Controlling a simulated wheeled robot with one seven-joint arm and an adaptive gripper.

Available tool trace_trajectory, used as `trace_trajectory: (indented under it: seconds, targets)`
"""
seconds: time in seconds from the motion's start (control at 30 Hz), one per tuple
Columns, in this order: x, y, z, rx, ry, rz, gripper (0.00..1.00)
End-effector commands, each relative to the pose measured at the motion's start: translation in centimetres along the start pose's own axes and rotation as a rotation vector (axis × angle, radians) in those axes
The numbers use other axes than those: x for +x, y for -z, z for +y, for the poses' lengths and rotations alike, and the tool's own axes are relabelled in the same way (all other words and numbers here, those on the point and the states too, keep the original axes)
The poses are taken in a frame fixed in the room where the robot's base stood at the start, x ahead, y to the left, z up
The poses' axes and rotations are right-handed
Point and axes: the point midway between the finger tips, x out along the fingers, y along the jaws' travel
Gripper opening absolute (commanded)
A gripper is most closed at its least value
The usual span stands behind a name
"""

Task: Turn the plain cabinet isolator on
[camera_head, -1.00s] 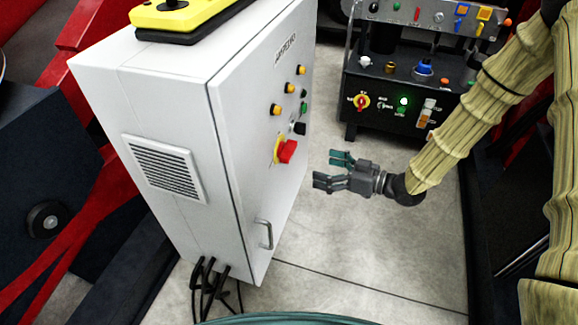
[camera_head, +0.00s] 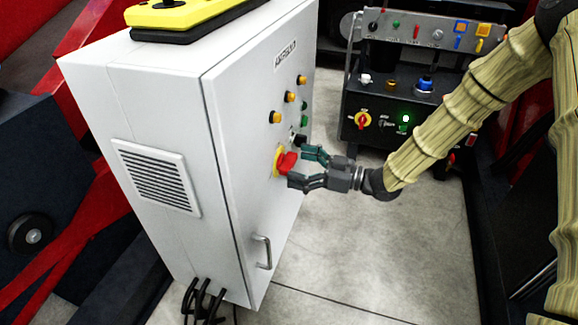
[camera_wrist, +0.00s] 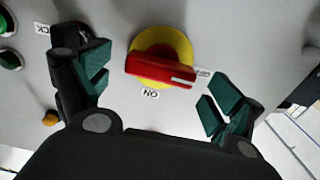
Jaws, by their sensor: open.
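The isolator is a red handle (camera_head: 286,163) on a yellow disc on the door of the plain grey cabinet (camera_head: 225,130). In the wrist view the red handle (camera_wrist: 160,69) lies nearly level across the yellow disc (camera_wrist: 165,45). Its white mark is at the right end, beside a small label, partly hidden. An ON label (camera_wrist: 150,95) sits below the disc. My gripper (camera_head: 297,166) is open, fingers pointing at the cabinet door. In the wrist view its teal fingertips (camera_wrist: 157,85) stand either side of the handle, apart from it.
Yellow and green buttons (camera_head: 289,96) are above the isolator; a black knob (camera_head: 299,139) is close by the upper finger. A door handle (camera_head: 264,252) is lower down. A black control panel (camera_head: 400,90) with another red-yellow switch (camera_head: 363,121) stands behind. Floor to the right is clear.

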Motion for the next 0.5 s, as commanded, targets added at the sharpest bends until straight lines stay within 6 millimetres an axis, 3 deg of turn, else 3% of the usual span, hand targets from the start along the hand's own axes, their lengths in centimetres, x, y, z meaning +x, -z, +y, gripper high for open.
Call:
trace_trajectory:
  seconds: [0.2,0.5]
  targets:
    - [2.2,-0.1,0.0,0.0,0.001,-0.001,0.93]
    - [2.8,0.0,0.0,0.001,-0.001,0.0,0.93]
